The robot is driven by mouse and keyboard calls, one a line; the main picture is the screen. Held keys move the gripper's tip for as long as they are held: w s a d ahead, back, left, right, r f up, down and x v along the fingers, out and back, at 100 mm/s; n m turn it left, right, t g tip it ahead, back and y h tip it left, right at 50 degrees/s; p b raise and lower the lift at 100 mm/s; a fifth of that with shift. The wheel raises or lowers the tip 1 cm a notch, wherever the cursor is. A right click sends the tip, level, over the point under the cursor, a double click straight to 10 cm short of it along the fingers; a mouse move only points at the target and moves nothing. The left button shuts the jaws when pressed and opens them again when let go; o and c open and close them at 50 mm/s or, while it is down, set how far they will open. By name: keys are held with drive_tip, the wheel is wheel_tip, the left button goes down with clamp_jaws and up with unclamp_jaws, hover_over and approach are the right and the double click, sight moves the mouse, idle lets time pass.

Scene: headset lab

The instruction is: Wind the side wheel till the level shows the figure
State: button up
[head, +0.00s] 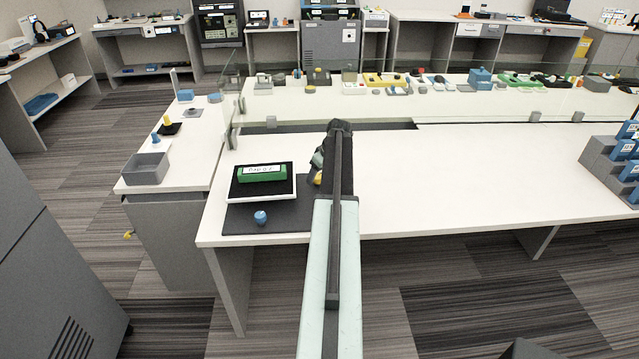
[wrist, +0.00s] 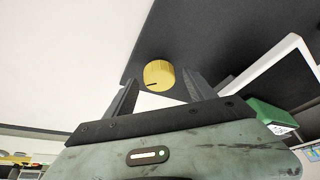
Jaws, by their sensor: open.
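A yellow wheel (wrist: 158,74) with a dark mark on its rim shows in the wrist view, between my gripper's (wrist: 160,79) two spread fingers. The fingers look open, with gaps on both sides; I cannot tell whether either touches it. In the head view only a sliver of the yellow wheel (head: 318,179) shows beside my arm, which hides most of the gripper. Left of it, a green block (head: 262,174) with a white label lies on a black-topped, white-edged platform (head: 260,199). The label's writing is too small to read surely. No level is clearly identifiable.
A blue knob (head: 261,217) stands on the dark mat (head: 235,221) in front of the platform. A grey bin (head: 147,169) is on the left counter. Grey stands with blue blocks (head: 612,162) are at far right.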

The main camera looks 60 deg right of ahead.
drive_tip(key=c, duration=1.1)
drive_tip(key=shift+s, duration=0.1)
drive_tip(key=shift+c, duration=1.4)
drive_tip(key=shift+f, duration=0.1)
drive_tip(key=shift+m, duration=0.4)
